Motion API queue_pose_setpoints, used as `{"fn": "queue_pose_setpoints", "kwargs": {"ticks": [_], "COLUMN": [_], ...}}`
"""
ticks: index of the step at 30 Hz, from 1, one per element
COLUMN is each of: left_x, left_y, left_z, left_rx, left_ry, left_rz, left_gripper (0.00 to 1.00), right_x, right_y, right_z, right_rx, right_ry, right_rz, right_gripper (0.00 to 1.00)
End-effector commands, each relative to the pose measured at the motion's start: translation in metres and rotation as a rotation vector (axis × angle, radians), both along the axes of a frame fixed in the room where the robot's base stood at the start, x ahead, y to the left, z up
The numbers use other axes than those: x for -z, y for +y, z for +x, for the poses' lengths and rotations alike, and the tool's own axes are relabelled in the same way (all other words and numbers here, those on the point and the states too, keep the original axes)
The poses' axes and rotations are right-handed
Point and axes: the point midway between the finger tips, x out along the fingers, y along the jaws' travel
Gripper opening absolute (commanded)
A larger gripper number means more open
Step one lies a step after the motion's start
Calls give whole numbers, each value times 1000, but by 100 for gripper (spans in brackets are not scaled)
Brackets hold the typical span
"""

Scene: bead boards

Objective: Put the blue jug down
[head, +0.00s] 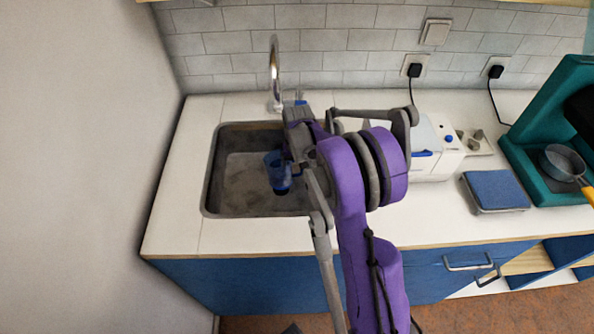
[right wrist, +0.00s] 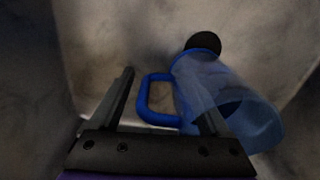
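The blue jug (head: 277,172) is in the sink (head: 238,188), below my right wrist. In the right wrist view the jug (right wrist: 218,95) is see-through blue, with a solid blue handle (right wrist: 147,100) toward the left. My right gripper (right wrist: 163,82) is open. Its fingers are wide apart, with the handle between them and the right finger overlapping the jug's body. In the head view my purple arm hides part of the sink and most of the gripper. I cannot tell whether the jug touches the sink floor. My left gripper is not in view.
A dark round drain (right wrist: 203,42) lies by the jug's far end. The tap (head: 275,72) stands behind the sink. To the right are a white appliance (head: 428,160), a blue-topped box (head: 495,190) and a pan (head: 562,163) on a teal unit. The counter's front left is clear.

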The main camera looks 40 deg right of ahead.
Motion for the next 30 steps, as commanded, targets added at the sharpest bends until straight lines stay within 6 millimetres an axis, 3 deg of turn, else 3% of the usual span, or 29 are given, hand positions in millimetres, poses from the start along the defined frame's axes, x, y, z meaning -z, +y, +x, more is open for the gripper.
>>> {"fn": "queue_pose_setpoints", "kwargs": {"ticks": [11, 14, 24, 30], "left_x": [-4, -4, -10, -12], "left_y": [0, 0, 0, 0], "left_z": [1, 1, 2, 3], "left_rx": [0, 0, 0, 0], "left_ry": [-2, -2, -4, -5], "left_rz": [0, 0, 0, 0], "left_gripper": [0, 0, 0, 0], "right_x": [-6, -20, -92, -117], "right_y": [0, 0, 0, -1], "right_z": [0, 0, 0, 0], "right_rx": [0, 0, 0, 0], "right_ry": [0, 0, 0, 0], "right_rz": [0, 0, 0, 0], "right_gripper": [82, 82, 82, 82]}}
